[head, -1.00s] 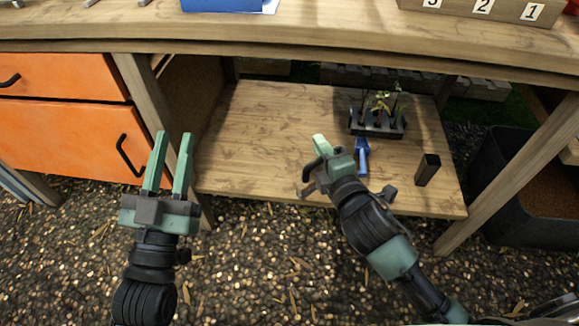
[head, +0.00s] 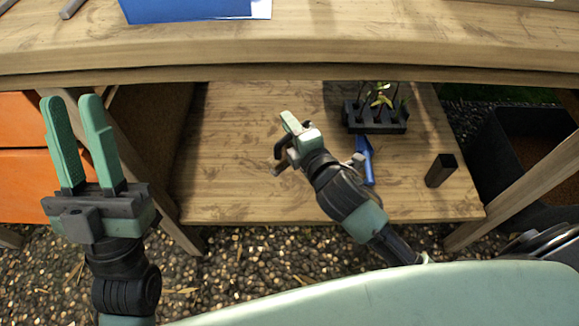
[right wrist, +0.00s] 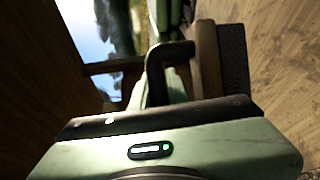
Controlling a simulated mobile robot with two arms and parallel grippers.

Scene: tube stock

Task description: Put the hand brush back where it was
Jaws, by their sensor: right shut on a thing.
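In the right wrist view the hand brush (right wrist: 208,58) shows as a brown wooden block with dark bristles along its right side, beside a black bent piece. My right gripper (head: 292,124) is shut on the brush and holds it over the left-middle part of the low wooden shelf (head: 225,195). In the head view most of the brush is hidden by the gripper and wrist, and I cannot tell whether it touches the shelf. My left gripper (head: 82,140) is open and empty, left of the shelf in the picture.
On the shelf's right side are a black rack (head: 376,118) with seedlings, a blue tool (head: 364,160) and a dark square cup (head: 441,170). The benchtop (head: 300,45) overhangs the shelf. A dark bin (head: 520,140) stands at right, orange drawers (head: 25,175) at left. The shelf's left part looks clear.

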